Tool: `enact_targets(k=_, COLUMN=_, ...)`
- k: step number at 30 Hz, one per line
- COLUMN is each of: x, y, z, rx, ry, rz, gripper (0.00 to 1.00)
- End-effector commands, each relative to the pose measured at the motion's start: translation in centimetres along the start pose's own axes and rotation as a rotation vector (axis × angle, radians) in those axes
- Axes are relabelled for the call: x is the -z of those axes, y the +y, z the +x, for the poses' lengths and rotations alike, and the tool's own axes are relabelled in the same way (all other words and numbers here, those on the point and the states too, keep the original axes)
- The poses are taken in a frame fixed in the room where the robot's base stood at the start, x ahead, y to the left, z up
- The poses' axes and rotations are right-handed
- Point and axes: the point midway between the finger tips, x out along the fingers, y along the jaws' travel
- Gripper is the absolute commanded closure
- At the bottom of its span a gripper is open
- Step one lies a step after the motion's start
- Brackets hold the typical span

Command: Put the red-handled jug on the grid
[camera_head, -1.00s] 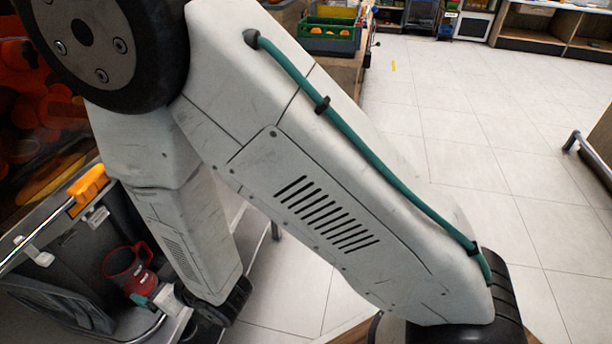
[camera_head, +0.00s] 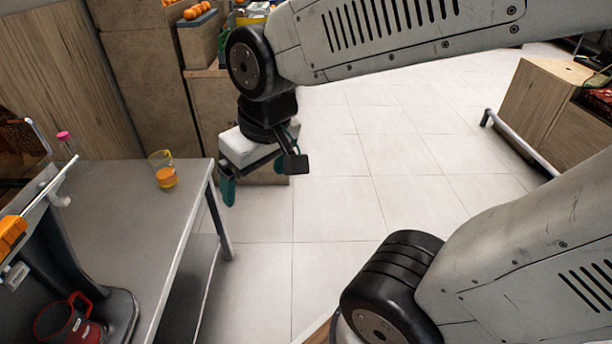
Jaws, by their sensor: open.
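The red-handled jug (camera_head: 66,323) is at the lower left, inside the base of the dark juicer (camera_head: 50,252). It looks upright, with its red handle towards the upper right, and the picture's lower edge cuts it off. The grid under it is hidden, so I cannot tell exactly what it rests on. My gripper (camera_head: 256,176) hangs above the floor just beyond the table's right edge, well apart from the jug. Its teal-tipped fingers are open with nothing between them.
A grey metal table (camera_head: 118,215) carries the juicer. A bottle with a pink cap (camera_head: 66,140) stands at the back. A wooden cabinet (camera_head: 540,105) is at the right. The tiled floor between is clear.

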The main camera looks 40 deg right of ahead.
Motion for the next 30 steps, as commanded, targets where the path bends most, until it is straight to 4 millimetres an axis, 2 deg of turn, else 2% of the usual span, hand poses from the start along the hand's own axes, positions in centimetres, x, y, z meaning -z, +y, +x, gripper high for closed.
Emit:
enact_targets(k=1, x=-1.8, y=1.0, z=-1.6, rx=-0.013, ry=-0.026, rz=0.031, gripper=0.10)
enact_targets(k=3, x=-4.1, y=1.8, z=-3.1, rx=-0.026, ry=-0.073, rz=0.061, gripper=0.10)
enact_targets(k=6, x=-6.5, y=2.4, z=-4.5, rx=-0.038, ry=-0.123, rz=0.092, gripper=0.10)
enact_targets(k=9, x=-7.7, y=2.7, z=-5.2, rx=-0.042, ry=-0.151, rz=0.106, gripper=0.10)
enact_targets(k=30, x=-8.0, y=2.7, z=-5.3, rx=-0.042, ry=-0.158, rz=0.108, gripper=0.10)
